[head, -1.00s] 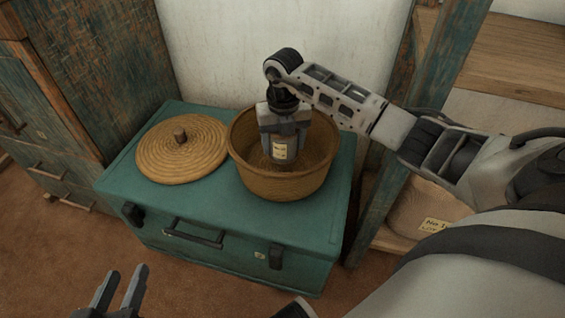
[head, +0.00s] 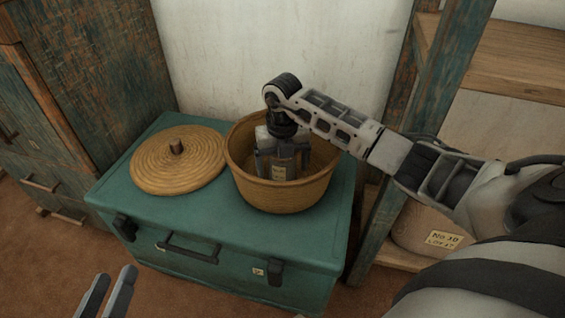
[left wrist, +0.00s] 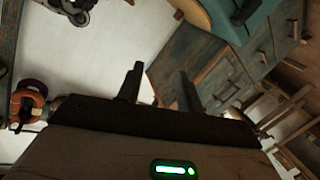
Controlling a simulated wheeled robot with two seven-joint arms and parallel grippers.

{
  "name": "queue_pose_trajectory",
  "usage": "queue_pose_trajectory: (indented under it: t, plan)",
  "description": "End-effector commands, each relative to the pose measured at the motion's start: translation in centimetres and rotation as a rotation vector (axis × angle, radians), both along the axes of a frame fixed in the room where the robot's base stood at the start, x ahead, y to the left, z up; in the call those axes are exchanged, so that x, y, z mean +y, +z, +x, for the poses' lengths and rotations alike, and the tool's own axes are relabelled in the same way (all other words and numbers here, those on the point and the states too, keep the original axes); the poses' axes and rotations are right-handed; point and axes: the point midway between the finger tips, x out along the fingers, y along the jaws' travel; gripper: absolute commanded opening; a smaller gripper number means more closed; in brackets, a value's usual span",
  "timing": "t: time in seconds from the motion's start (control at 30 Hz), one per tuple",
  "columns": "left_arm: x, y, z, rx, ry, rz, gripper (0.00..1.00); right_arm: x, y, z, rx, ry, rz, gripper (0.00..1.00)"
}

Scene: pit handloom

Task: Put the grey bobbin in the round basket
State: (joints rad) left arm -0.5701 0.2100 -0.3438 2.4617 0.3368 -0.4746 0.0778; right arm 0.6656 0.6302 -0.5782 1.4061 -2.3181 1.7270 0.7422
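The round basket (head: 285,197) is woven, tan and open, and stands on the teal trunk. My right gripper (head: 283,164) reaches down inside it, its two fingers on either side of the grey bobbin (head: 279,160). The bobbin carries a small yellow label and is upright within the basket walls. Its lower end is hidden by the front wall, so I cannot tell whether it touches the bottom. Whether the fingers press on it is unclear. My left gripper (head: 107,292) is open and empty at the lower left; its parted fingers also show in the left wrist view (left wrist: 158,85).
The teal trunk (head: 180,228) carries a round woven lid (head: 176,170) with a knob, left of the basket. A weathered cabinet (head: 80,70) stands at the left. A wooden shelf (head: 520,70) and a labelled sack (head: 430,232) are at the right.

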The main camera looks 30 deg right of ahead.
Motion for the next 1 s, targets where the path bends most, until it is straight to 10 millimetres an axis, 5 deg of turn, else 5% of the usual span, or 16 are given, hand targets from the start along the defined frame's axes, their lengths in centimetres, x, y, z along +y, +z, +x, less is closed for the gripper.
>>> queue_pose_trajectory:
  t: [0.3,0.7,1.0]
  plan:
    - [0.2,0.9,0.1,-0.003,0.007,0.038,0.36,0.0,1.8,0.0,0.000,0.000,-0.001,0.86]
    - [2.3,-2.6,-0.4,0.197,0.008,0.319,0.36,0.0,9.7,0.0,-0.001,0.000,-0.001,0.86]
    - [3.2,-5.2,-1.0,0.345,-0.003,0.378,0.36,0.0,12.4,0.0,0.000,-0.001,0.000,0.86]
